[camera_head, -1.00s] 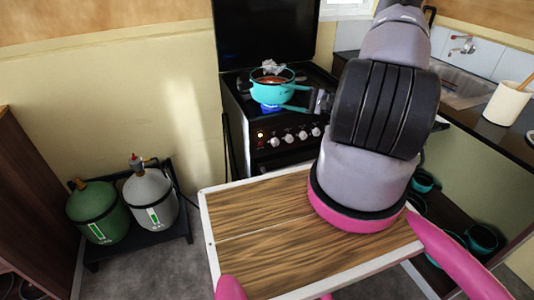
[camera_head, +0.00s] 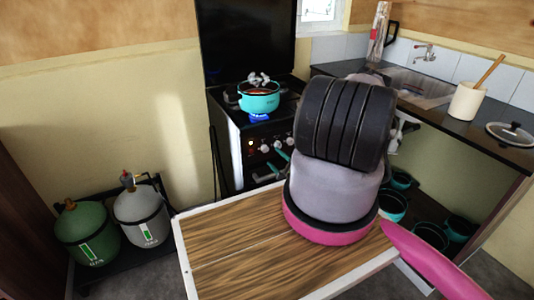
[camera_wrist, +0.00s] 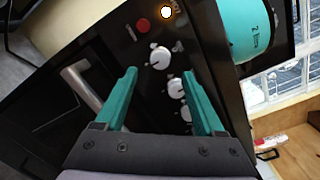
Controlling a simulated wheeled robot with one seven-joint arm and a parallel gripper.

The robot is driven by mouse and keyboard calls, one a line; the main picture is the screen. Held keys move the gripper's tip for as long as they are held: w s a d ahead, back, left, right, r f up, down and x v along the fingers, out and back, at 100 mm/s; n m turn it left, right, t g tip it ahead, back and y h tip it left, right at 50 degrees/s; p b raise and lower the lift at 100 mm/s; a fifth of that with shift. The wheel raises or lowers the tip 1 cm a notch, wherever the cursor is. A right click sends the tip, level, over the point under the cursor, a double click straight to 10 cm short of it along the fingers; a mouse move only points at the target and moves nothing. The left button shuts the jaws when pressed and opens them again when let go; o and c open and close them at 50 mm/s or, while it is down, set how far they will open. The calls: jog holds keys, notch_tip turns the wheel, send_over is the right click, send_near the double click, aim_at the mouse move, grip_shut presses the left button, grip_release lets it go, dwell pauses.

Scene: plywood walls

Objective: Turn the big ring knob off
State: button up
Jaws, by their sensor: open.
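The black stove (camera_head: 232,140) has a row of silver-white knobs on its front panel. The first knob (camera_wrist: 160,57) lies closest to the glowing orange light, with a second knob (camera_wrist: 175,88) and more beyond it. I cannot tell by marking which is the big ring knob. A blue flame (camera_head: 259,118) burns under the teal pot (camera_head: 259,98). My gripper (camera_wrist: 160,73), with teal fingers, is open and empty in front of the panel, its tips pointing towards the first knob, apparently apart from it. In the head view my gripper (camera_head: 276,160) is partly hidden by my arm.
The orange light (camera_wrist: 166,12) and a red button (camera_wrist: 143,26) sit beside the knobs. The oven handle (camera_wrist: 82,90) sticks out near the fingers. A wooden-topped table (camera_head: 225,250) stands before the stove. Gas bottles (camera_head: 140,215) stand at left; the counter (camera_head: 450,125) is at right.

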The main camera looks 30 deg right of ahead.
aim_at(266, 150)
jog(key=w, duration=0.6)
jog(key=shift+a, duration=0.3)
grip_shut()
